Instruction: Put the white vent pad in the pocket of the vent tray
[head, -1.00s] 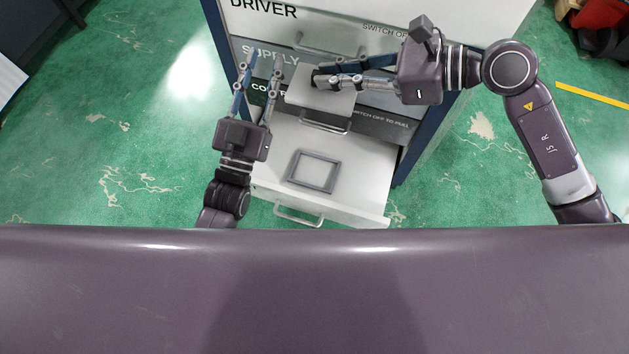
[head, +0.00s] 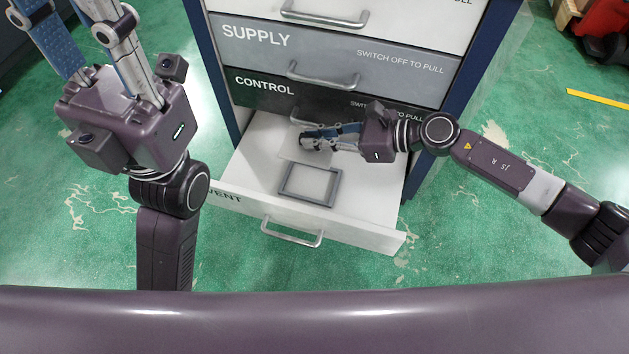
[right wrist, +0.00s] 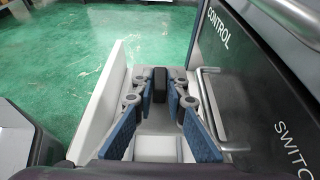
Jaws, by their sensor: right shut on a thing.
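The white vent pad (head: 293,147) is a pale slab with a dark grip block (right wrist: 160,80) on it. My right gripper (head: 308,137) is shut on this block and holds the pad inside the open VENT drawer, at the back. The vent tray's pocket is a grey rectangular frame (head: 310,185) on the drawer floor, just in front of the pad in the head view. My fingers hide part of the pad; I cannot tell its height above the floor. My left gripper (head: 60,14) is at the upper left, fingers apart and empty, tips partly cut off.
The open drawer (head: 237,180) has a raised front with a handle (head: 292,236). The closed CONTROL drawer (head: 290,93) and SUPPLY drawer (head: 330,55) stand close behind my right gripper. The drawer floor around the frame is clear.

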